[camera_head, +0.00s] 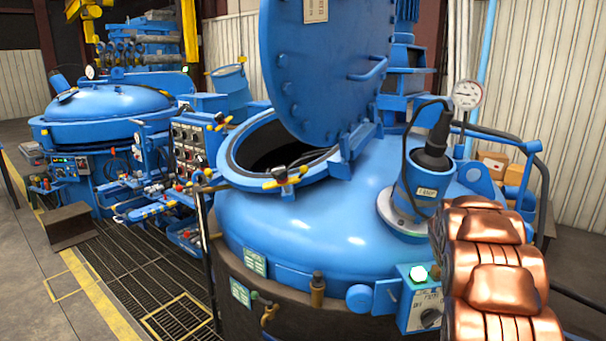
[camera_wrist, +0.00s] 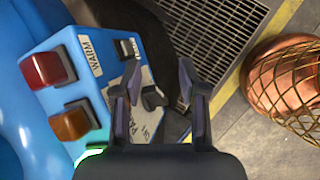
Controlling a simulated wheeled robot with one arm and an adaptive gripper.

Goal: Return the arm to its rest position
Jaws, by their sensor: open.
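My gripper (camera_wrist: 157,92) shows in the wrist view with its two dark fingers apart. A black switch knob (camera_wrist: 153,97) on a blue control box (camera_wrist: 62,125) appears between the fingers. I cannot tell whether they touch it. The box also carries a red button (camera_wrist: 48,68), an orange button (camera_wrist: 72,122) and a lit green lamp at its lower edge. In the head view, my copper-coloured arm (camera_head: 490,270) rises at the lower right. The gripper itself does not show there.
A blue furnace vessel (camera_head: 330,225) with its lid (camera_head: 325,65) raised fills the middle. A gauge (camera_head: 467,95) and a black-capped fitting (camera_head: 428,180) stand near my arm. A second closed vessel (camera_head: 105,108) is at the left. Open floor (camera_head: 40,270) lies at the lower left.

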